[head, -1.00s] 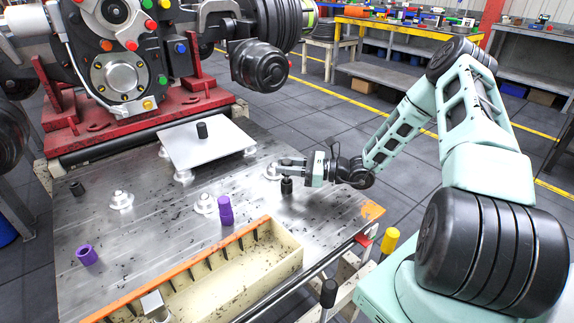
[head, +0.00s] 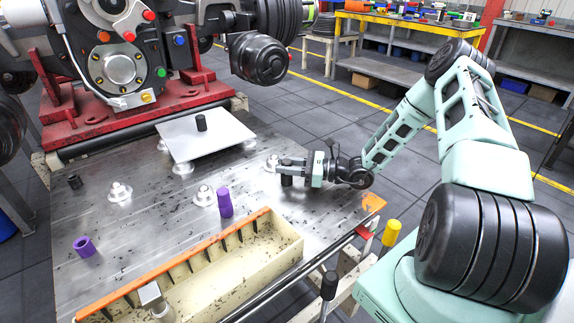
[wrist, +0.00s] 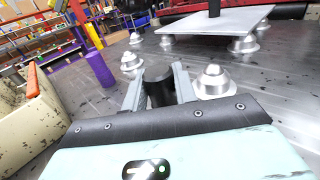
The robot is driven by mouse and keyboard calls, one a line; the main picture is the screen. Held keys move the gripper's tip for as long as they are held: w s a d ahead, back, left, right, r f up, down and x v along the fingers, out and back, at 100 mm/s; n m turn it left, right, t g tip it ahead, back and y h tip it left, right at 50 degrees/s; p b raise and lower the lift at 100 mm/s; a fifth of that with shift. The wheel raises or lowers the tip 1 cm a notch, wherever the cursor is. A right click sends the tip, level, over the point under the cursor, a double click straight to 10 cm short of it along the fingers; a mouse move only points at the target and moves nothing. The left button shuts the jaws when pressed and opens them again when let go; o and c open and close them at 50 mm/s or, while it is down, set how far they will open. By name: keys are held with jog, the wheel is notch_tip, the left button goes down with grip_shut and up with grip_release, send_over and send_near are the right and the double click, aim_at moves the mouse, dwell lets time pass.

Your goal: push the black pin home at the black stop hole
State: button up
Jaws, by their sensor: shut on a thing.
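My gripper (head: 289,165) is low over the right part of the metal table and shut on a black pin (head: 286,181). In the wrist view the black pin (wrist: 160,91) stands upright between the two grey fingers (wrist: 158,88). In the head view its lower part shows below the fingers, close to the tabletop. Another black pin (head: 201,122) stands on the raised white plate (head: 180,148), and a small black piece (head: 74,182) sits at the table's left. I cannot make out the black stop hole for certain on the machine (head: 120,60).
A purple cylinder (head: 225,202) stands mid-table, and a hollow purple piece (head: 85,247) is at front left. Several silver domed feet (head: 203,195) stand about. A cream divided bin (head: 225,270) lines the front edge. The machine's red base (head: 110,120) stands behind the table.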

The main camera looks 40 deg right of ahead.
jog(key=o, duration=1.1)
jog(key=shift+s+d, duration=0.1)
jog(key=v, duration=1.7)
jog(key=shift+s+b, duration=0.1)
jog(key=shift+b, duration=0.25)
jog(key=s+a+r+n+g+p, duration=0.1)
jog(key=a+r+n+g, duration=0.35)
jog(key=a, duration=0.35)
jog(key=a+r+n+g+h+p, duration=0.1)
jog(key=a+r+n+g+p, duration=0.15)
jog(key=a+n+g, duration=0.45)
jog(key=s+a+r+n+g+p, duration=0.1)
jog(key=a+r+n+g, duration=0.3)
jog(key=a, duration=0.5)
jog(key=s+a+r+n+t+h+p, duration=0.2)
jog(key=s+a+r+n+h+p, duration=0.3)
jog(key=s+a+r+n+h, duration=0.6)
jog(key=s+a+r+n, duration=0.2)
jog(key=s+n, duration=0.3)
jog(key=n, duration=0.3)
jog(key=shift+a+t, duration=0.35)
jog(key=shift+a, duration=0.4)
